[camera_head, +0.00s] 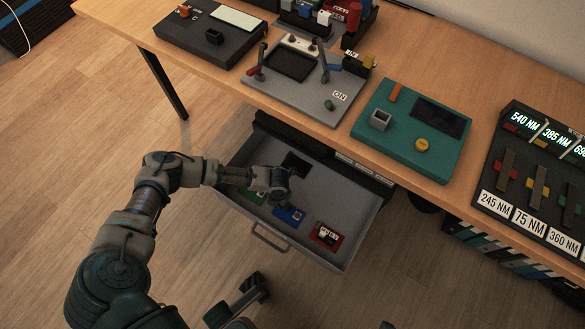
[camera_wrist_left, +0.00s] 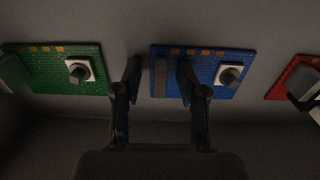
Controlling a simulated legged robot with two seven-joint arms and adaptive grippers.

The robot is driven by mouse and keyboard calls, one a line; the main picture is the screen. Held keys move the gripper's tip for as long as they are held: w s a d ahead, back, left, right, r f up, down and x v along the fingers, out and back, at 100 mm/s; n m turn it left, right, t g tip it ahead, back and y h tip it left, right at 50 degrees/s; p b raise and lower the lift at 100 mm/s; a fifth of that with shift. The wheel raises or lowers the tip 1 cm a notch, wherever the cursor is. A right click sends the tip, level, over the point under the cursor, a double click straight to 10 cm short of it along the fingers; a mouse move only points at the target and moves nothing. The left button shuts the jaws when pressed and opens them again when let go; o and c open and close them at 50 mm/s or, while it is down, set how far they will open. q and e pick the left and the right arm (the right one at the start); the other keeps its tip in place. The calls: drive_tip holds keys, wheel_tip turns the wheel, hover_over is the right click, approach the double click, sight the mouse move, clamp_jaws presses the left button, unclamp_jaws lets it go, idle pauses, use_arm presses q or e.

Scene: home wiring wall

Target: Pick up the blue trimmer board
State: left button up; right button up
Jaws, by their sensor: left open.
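The blue trimmer board (camera_head: 289,216) lies in the open grey drawer, between a green board (camera_head: 254,195) and a red board (camera_head: 326,236). My left gripper (camera_head: 274,184) is over the drawer, just behind the blue board. In the left wrist view, the blue board (camera_wrist_left: 205,82) has a white square with a grey knob at its right and a grey block near its left edge. My left gripper (camera_wrist_left: 158,78) is open with nothing held. One finger is left of the board, in front of the gap towards the green board; the other overlaps the board's left part. Contact cannot be told.
The drawer (camera_head: 343,257) hangs under a wooden table (camera_head: 237,77). Its front wall and handle (camera_head: 270,238) are near my arm. On the table stand a grey panel (camera_head: 310,100), a teal panel (camera_head: 385,142) and a dark panel with number labels (camera_head: 525,215).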

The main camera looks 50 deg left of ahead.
use_arm(q)
drive_tip(key=shift+d+r, duration=0.15)
drive_tip(key=c, duration=0.6)
drive_tip(key=shift+s+a, duration=0.1)
drive_tip(key=shift+a, duration=0.2)
clamp_jaws()
drive_tip(key=shift+d, duration=0.1)
